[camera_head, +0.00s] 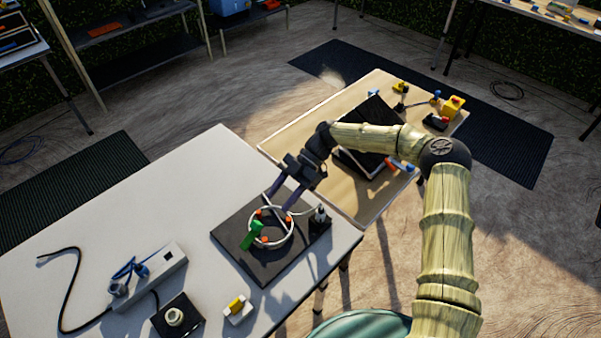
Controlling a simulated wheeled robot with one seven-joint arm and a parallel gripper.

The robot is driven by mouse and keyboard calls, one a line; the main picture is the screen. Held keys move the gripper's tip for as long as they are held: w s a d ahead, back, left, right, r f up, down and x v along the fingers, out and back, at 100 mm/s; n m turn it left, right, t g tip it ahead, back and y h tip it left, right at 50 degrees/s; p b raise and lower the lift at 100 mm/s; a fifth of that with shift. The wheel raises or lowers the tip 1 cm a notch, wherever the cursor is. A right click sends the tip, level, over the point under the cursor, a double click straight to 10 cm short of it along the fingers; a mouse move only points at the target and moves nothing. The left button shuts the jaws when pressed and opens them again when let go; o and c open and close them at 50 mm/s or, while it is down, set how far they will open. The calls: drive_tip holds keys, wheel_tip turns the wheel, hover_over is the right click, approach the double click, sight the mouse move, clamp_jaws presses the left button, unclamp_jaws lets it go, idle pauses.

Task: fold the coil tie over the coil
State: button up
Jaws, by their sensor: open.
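A white ring-shaped coil (279,240) lies on a dark square board (256,270) near the right end of the white table. Several small orange-red pegs stand around it. A green strap (251,235), which looks like the coil tie, stands up at the coil's left side. Whether it touches the coil I cannot tell. My gripper (280,198) is open, pointing down over the coil's far edge, to the right of and beyond the green strap. Its fingers partly hide that edge, and I see nothing held between them.
A small dark device (319,220) stands at the board's right corner. A power strip (150,277), a dark block with a round pale piece (178,317) and a white block with a yellow part (238,309) are on the white table (150,200). Its far left is clear.

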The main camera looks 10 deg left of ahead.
drive_tip(key=b+v, duration=0.1)
drive_tip(key=v, duration=0.7)
drive_tip(key=shift+w+d, duration=0.2)
drive_tip(key=shift+w, duration=0.15)
drive_tip(key=shift+r, duration=0.1)
drive_tip(key=shift+c, duration=0.2)
